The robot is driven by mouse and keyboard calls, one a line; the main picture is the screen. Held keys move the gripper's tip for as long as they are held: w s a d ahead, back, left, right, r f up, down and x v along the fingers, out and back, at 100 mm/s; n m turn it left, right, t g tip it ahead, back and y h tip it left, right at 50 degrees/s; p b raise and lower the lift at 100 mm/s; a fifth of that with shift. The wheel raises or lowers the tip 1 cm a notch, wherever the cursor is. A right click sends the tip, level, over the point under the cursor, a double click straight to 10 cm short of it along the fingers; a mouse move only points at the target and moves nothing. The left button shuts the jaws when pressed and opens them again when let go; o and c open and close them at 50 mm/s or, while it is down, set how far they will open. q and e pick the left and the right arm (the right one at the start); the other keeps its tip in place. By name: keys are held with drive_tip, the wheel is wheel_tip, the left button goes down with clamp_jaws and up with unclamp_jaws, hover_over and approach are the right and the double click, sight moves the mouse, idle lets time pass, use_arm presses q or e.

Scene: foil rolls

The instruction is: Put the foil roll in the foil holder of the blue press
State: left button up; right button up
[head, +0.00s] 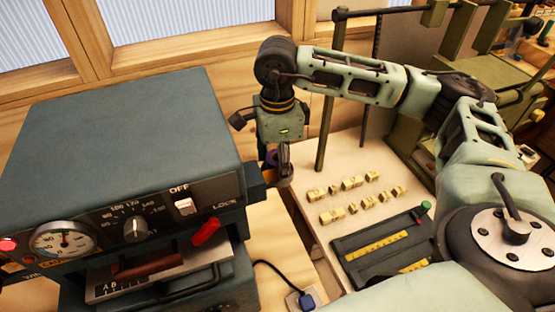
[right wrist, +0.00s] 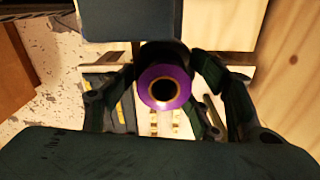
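The blue press (head: 110,125) stands at the left of the head view, with a gauge, a dial and a red-handled lever on its front. My right gripper (head: 277,168) points down beside the press's right side. It is shut on the purple foil roll (right wrist: 144,88), which shows end-on between the fingers in the right wrist view, its dark core facing the camera. In the head view only a small purple bit of the roll (head: 271,157) shows. A dark block (head: 256,181) juts from the press's right side, close to the gripper. I cannot make out the foil holder clearly. My left gripper is out of view.
Several small brass letter pieces (head: 352,183) stand on the pale table right of the press, behind a dark tray (head: 350,243) with yellow strips. A cable with a blue plug (head: 307,300) lies in front. A green metal frame (head: 326,130) rises behind.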

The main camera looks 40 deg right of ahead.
wheel_tip(320, 180, up, 10)
drive_tip(key=shift+w+r+b, duration=0.15)
drive_tip(key=shift+b, duration=1.05)
drive_tip(key=shift+r, duration=0.85)
